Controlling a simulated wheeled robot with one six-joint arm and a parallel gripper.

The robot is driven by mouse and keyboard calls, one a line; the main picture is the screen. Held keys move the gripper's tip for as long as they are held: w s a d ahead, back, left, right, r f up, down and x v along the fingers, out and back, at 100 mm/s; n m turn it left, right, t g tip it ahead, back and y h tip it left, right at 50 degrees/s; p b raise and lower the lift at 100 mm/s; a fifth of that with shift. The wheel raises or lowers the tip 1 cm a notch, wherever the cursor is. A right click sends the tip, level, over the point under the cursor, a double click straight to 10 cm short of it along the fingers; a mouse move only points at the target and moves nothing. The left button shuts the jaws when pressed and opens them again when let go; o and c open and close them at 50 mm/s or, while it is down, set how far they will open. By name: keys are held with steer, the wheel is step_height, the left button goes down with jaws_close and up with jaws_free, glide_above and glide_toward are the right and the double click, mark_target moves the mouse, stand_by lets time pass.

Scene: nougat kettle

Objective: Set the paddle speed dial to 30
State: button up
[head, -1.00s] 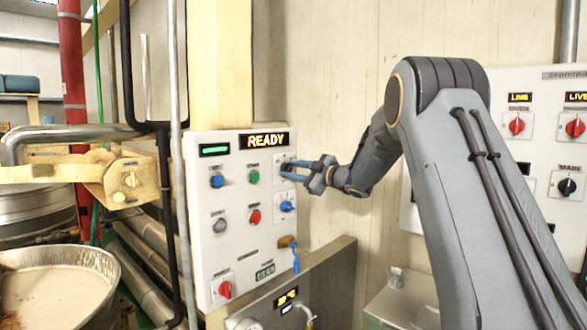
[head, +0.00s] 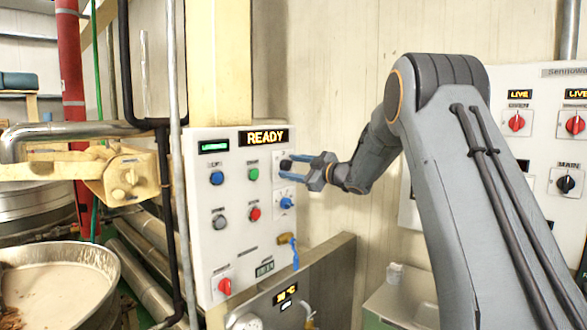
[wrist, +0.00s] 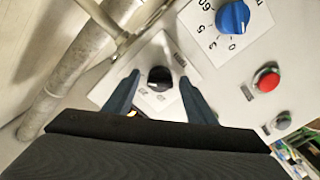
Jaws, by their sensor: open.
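A black knob (head: 286,165) on a white plate sits at the upper right of the panel, under the READY display. My gripper (head: 292,165) reaches it from the right, open, with one finger on each side. In the wrist view the black knob (wrist: 160,78) shows between the two spread fingers (wrist: 158,76), with visible gaps. A blue dial (head: 287,202) is directly below it. In the wrist view the blue dial (wrist: 232,17) has a numbered scale including 0 and 60. The plate captions are too small to read, so I cannot tell which is the paddle speed dial.
The panel also has a blue button (head: 216,178), a green button (head: 253,174), a red button (head: 255,214) and a red switch (head: 224,286). A conduit (head: 176,130) runs along the panel's left edge. An open kettle (head: 105,262) stands at lower left.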

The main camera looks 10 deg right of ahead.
steer(key=b+v, duration=0.3)
steer(key=v, duration=0.4)
steer(key=shift+s+d, duration=0.25)
steer(key=s+d+f+m+g+h+b, duration=0.1)
steer(key=s+f+m+g+h, duration=0.1)
steer(key=s+f+m+h, duration=0.65)
steer(key=s+f+m+g+h+b, duration=0.1)
steer(key=s+f+m+g+h, duration=0.15)
steer(key=s+f, duration=0.7)
steer(key=s+a+f+m+g, duration=0.2)
steer(key=s+f, duration=0.6)
steer(key=s, duration=0.4)
steer(key=s+a+f+m+g, duration=0.2)
steer(key=s+f+g, duration=0.4)
steer(key=s+f, duration=0.3)
steer(key=s+a, duration=0.1)
steer(key=s, duration=0.2)
steer(key=shift+s+a+g+b, duration=0.3)
steer(key=shift+s+a+g, duration=0.05)
steer(key=shift+s+a, duration=0.05)
